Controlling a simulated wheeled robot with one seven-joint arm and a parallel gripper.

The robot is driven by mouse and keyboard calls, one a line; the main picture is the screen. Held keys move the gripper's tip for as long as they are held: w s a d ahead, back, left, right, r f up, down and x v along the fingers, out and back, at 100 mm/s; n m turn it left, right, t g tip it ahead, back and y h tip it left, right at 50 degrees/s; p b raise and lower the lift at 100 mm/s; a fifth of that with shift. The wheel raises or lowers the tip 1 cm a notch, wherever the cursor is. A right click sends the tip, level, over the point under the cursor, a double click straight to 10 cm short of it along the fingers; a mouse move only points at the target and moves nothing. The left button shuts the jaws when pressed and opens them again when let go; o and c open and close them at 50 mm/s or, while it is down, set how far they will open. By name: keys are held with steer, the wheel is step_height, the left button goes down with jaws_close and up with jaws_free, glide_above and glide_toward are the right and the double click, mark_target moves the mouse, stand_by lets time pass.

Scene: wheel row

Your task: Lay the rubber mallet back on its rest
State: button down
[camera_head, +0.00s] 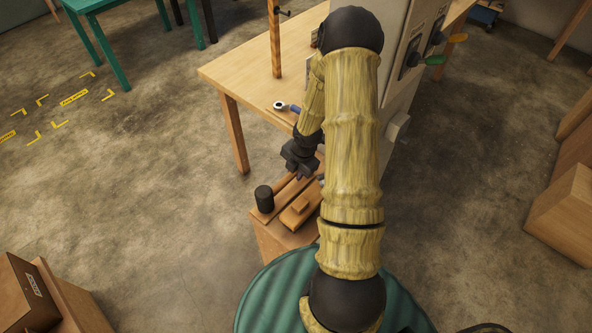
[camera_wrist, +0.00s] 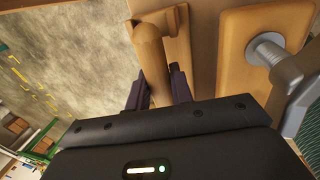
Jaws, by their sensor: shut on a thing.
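The rubber mallet has a black cylindrical head (camera_head: 264,198) and a tan wooden handle. In the head view the head is at the left end of a wooden stand, and the handle runs up and right towards my gripper (camera_head: 302,173). In the wrist view the handle (camera_wrist: 150,48) passes between the two dark fingers of my gripper (camera_wrist: 157,88), which is shut on it. A wooden piece that looks like the rest (camera_wrist: 180,25) is right by the handle. I cannot tell whether the handle touches it. The mallet's head is not clear in the wrist view.
The wooden stand (camera_head: 272,238) also bears a raised wooden block (camera_head: 300,211) right of the mallet. A wrist-view board (camera_wrist: 236,45) carries a grey metal part (camera_wrist: 275,60). A wooden table (camera_head: 235,77) with a blue-handled tool (camera_head: 284,106) stands behind. Open floor lies left.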

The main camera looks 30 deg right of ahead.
steer(key=shift+f+b, duration=0.35)
steer(key=shift+f, duration=0.15)
steer(key=c, duration=1.1)
jaws_free()
steer(key=shift+c, duration=0.2)
step_height(320, 180, up, 8)
steer(key=s+p, duration=0.1)
steer(key=p, duration=0.6)
steer(key=shift+s+d, duration=0.25)
steer(key=shift+f, duration=0.1)
